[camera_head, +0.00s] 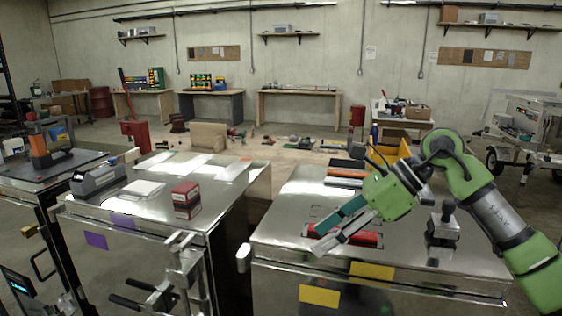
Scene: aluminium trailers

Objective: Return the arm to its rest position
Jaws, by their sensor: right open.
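My right arm (490,205), green with grey sections, comes in from the right and bends down toward the left. Its gripper (318,241) is open, with the two fingers pointing down and left above the right metal cart (280,228). A red item (365,238) lies on that cart, just below and right of the fingertips and partly covered by the fingers. I see nothing between the fingers. My left gripper is not in view.
A black-and-silver device (443,228) stands on the right cart beside my arm. The left metal cart (225,200) carries a red box (186,198), a grey device (98,180) and white sheets. A narrow gap separates the carts. Workbenches (300,95) line the back wall.

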